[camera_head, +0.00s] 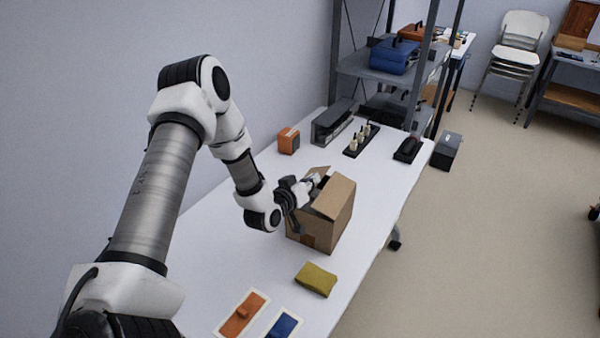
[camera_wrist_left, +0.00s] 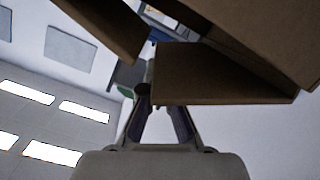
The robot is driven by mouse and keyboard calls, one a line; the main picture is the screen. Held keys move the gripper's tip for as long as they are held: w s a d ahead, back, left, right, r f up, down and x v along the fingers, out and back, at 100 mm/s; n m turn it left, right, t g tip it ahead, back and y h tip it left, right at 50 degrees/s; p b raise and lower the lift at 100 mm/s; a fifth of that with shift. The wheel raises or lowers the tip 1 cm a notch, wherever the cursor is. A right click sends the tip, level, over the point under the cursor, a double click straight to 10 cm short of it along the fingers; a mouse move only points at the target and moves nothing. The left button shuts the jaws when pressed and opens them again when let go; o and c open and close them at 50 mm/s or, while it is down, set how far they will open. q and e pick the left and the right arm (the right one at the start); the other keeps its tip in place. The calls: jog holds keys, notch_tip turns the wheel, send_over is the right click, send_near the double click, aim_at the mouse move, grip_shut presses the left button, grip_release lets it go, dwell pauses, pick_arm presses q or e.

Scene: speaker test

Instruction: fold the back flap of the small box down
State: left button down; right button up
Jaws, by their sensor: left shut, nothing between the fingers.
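The small box (camera_head: 318,232) is brown cardboard and stands on the white table. One flap (camera_head: 335,196) slopes up over its right side, and another flap (camera_head: 319,170) shows at its far side. My left gripper (camera_head: 312,181) is at the box's top, between these flaps, shut and empty. In the left wrist view its fingertips (camera_wrist_left: 147,92) are close together beside the edge of a cardboard flap (camera_wrist_left: 215,75); I cannot tell whether they touch it. The inside of the box is mostly hidden. My right gripper is out of view.
A yellow-green sponge-like block (camera_head: 316,279) lies in front of the box, with an orange tray (camera_head: 242,314) and a blue one (camera_head: 284,325) nearer. An orange box (camera_head: 289,141) and a black rack (camera_head: 361,140) stand behind. The table right of the box is narrow.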

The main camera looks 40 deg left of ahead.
pick_arm(q)
jog(key=shift+d+f, duration=0.15)
jog(key=shift+f, duration=0.1)
jog(key=shift+w+d+f+b, duration=0.1)
jog(key=shift+d+f+b, duration=0.05)
jog(key=shift+b, duration=0.2)
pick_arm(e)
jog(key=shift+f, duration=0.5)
